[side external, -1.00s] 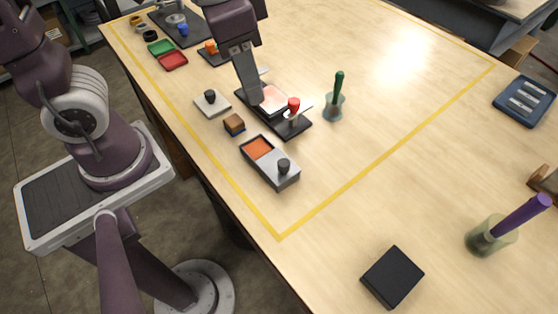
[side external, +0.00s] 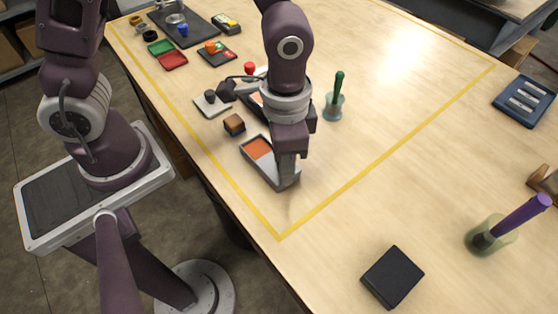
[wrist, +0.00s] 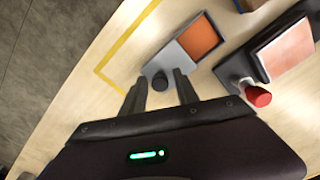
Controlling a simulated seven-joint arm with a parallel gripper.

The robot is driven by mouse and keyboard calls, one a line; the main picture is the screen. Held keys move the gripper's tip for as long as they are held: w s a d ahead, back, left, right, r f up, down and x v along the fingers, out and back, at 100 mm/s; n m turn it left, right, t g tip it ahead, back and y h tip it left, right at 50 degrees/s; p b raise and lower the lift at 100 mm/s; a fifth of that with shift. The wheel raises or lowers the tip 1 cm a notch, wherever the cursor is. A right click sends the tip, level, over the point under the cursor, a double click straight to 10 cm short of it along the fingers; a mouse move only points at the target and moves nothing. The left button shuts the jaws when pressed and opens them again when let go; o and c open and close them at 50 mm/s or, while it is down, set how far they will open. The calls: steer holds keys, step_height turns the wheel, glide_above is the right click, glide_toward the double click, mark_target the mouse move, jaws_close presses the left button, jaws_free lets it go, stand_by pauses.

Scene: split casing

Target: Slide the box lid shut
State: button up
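A grey box (side external: 256,169) lies near the table's left side. Its orange interior (wrist: 201,37) shows at one end, so it stands partly open. A grey lid (wrist: 174,58) with a black knob (wrist: 160,81) covers the other end. My gripper (wrist: 160,75) points down at the knob end of the box. Its two fingers are apart, one on each side of the knob in the wrist view. In the side view my gripper (side external: 287,178) hides the knob, and I cannot tell whether the fingers touch it.
A dark tray (wrist: 277,79) with a pink panel and a red knob (wrist: 258,96) is close beside the box, partly behind my arm. A small brown block (side external: 234,122) and a grey plate with a black knob (side external: 211,100) are near. A green-handled tool (side external: 338,90) stands in a holder.

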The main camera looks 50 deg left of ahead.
steer(key=shift+f, duration=0.25)
steer(key=shift+c, duration=0.3)
steer(key=shift+s, duration=0.1)
steer(key=c, duration=0.5)
steer(key=shift+a, duration=3)
steer(key=o, duration=0.6)
steer(key=shift+c, duration=0.2)
step_height(320, 180, up, 7)
